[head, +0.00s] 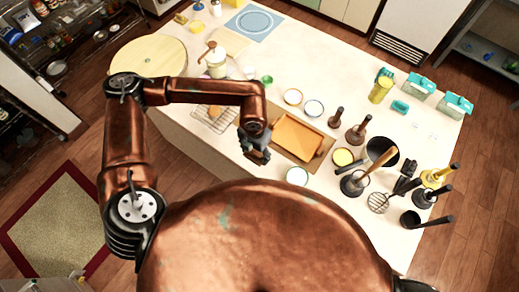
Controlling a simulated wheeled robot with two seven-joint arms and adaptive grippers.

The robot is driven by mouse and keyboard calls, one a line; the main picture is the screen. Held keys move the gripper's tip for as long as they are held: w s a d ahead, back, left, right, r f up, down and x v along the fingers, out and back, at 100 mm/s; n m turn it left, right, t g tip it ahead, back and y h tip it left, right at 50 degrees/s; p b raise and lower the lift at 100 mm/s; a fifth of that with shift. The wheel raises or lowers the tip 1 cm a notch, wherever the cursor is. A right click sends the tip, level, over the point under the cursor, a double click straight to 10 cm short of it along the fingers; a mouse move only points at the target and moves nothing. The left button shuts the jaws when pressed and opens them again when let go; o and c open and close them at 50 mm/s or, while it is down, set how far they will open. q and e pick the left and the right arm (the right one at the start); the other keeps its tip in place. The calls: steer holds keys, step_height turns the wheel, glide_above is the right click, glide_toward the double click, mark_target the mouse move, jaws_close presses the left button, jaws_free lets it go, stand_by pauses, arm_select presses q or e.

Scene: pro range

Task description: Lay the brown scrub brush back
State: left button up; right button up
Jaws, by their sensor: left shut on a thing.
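My left gripper (260,157) hangs at the table's near edge, just left of a brown board with an orange tray. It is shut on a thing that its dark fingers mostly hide. I take this to be the brown scrub brush, but its outline cannot be made out. No other scrub brush can be picked out clearly on the table. My right gripper is not in view.
A wire rack (205,122) with a brown item is left of the gripper. A white-topped round dish (297,176) is close below. Plungers and dark pans crowd the right. The table's middle back is clear.

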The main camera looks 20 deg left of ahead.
arm_select(q)
steer(key=w+f, duration=0.4)
steer(key=f, duration=0.1)
steer(key=shift+w+d+p, duration=0.1)
steer(key=shift+d+p, duration=0.05)
steer(key=shift+p, duration=0.25)
steer(key=f, duration=0.1)
steer(key=w+f+p, duration=0.1)
steer(key=f, duration=0.1)
steer(key=shift+f, duration=0.4)
steer(key=shift+f, duration=0.25)
steer(key=o, duration=1.1)
steer(key=shift+r, duration=0.1)
